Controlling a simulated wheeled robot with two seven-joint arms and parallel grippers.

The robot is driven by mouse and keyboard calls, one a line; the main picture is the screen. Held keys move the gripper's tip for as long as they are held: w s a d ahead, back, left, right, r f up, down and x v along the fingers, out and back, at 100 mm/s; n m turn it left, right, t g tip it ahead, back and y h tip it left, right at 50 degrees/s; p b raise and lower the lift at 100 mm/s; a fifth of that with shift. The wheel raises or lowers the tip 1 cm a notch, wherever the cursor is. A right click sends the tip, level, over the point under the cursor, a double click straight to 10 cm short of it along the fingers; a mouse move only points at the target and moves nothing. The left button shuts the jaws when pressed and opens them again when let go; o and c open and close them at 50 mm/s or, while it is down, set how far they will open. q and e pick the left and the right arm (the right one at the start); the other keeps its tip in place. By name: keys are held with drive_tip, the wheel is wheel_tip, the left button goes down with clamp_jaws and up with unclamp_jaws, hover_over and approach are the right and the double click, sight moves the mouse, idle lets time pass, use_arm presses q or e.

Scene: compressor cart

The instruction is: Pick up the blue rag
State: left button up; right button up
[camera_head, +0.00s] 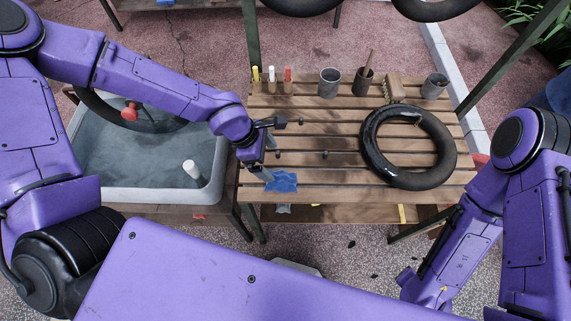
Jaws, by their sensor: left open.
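The blue rag (281,182) lies crumpled at the front left edge of the slatted wooden table (330,187). My left gripper (264,170) reaches in from the left and points down just behind and left of the rag. Its jaws are open, with the fingertips very close to the rag's upper left edge. I cannot tell whether they touch it. My right arm is folded at the right, and its gripper does not show.
A black tire (377,163) lies on the table's right side. Markers, cups (329,82) and a brush (394,88) stand along the back. Small dark pieces lie mid-table. A water-filled tub (145,194) with a white cylinder (192,169) is at left.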

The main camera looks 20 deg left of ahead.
sight(281, 177)
use_arm(q)
drive_tip(key=f, duration=0.1)
drive_tip(key=d+f, duration=0.1)
drive_tip(key=s+f, duration=0.1)
drive_tip(key=shift+d+f+b, duration=0.4)
drive_tip(key=b+x, duration=0.1)
drive_tip(key=x, duration=0.3)
drive_tip(key=shift+w+f+b, duration=0.1)
drive_tip(key=shift+f+b, duration=0.2)
drive_tip(key=shift+f, duration=0.1)
drive_tip(key=shift+d+f, duration=0.3)
use_arm(e)
drive_tip(key=f, duration=0.2)
drive_tip(key=shift+s+f, duration=0.3)
drive_tip(key=shift+s, duration=0.1)
use_arm(q)
drive_tip(key=c, duration=1)
